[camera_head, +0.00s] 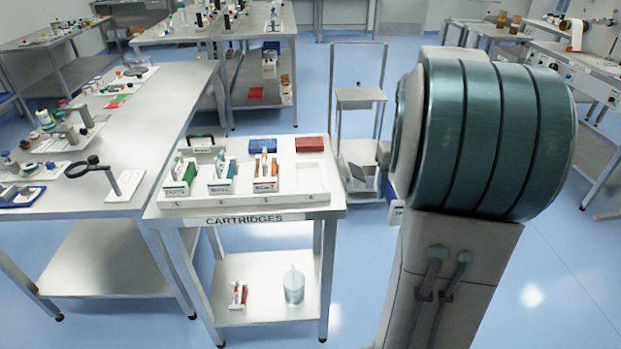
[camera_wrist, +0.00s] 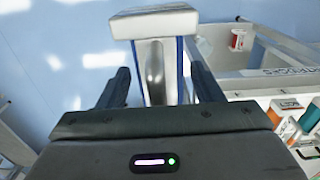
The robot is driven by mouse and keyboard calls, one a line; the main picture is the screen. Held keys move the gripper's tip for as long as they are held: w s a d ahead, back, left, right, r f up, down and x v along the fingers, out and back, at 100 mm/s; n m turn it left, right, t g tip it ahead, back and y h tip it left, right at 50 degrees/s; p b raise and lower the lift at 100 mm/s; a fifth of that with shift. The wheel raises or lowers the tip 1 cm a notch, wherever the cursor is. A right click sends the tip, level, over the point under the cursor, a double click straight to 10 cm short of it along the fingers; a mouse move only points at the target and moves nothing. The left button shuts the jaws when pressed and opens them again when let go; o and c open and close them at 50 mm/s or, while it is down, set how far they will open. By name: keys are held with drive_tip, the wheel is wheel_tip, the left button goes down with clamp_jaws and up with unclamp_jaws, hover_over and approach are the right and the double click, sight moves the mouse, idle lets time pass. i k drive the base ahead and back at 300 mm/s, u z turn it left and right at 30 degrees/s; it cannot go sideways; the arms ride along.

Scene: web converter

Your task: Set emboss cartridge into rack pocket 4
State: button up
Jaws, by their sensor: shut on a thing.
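My gripper (camera_wrist: 160,82) is shut on a cartridge (camera_wrist: 154,24) with a white block end, blue sides and a silvery middle, in the wrist view. No label shows on it, so I cannot read that it is the emboss one. The head view does not show my gripper; my arm fills its right side. The white rack (camera_head: 240,202) stands on the table marked CARTRIDGES. Its three left pockets hold white-labelled cartridges (camera_head: 181,176), (camera_head: 222,178) and (camera_head: 265,175). The rightmost pocket, pocket 4 (camera_head: 308,180), looks empty. The held cartridge is apart from the rack.
Blue (camera_head: 263,146) and red (camera_head: 309,144) boxes sit behind the rack. A lower shelf (camera_head: 262,312) holds a clear jar (camera_head: 293,286) and small red-and-white items (camera_head: 238,296). A long steel table (camera_head: 150,130) adjoins on the left. A small trolley (camera_head: 360,97) stands behind, with floor around it.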

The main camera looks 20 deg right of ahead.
sight(309, 181)
drive_tip(key=i, duration=0.85)
drive_tip(key=u, duration=0.05)
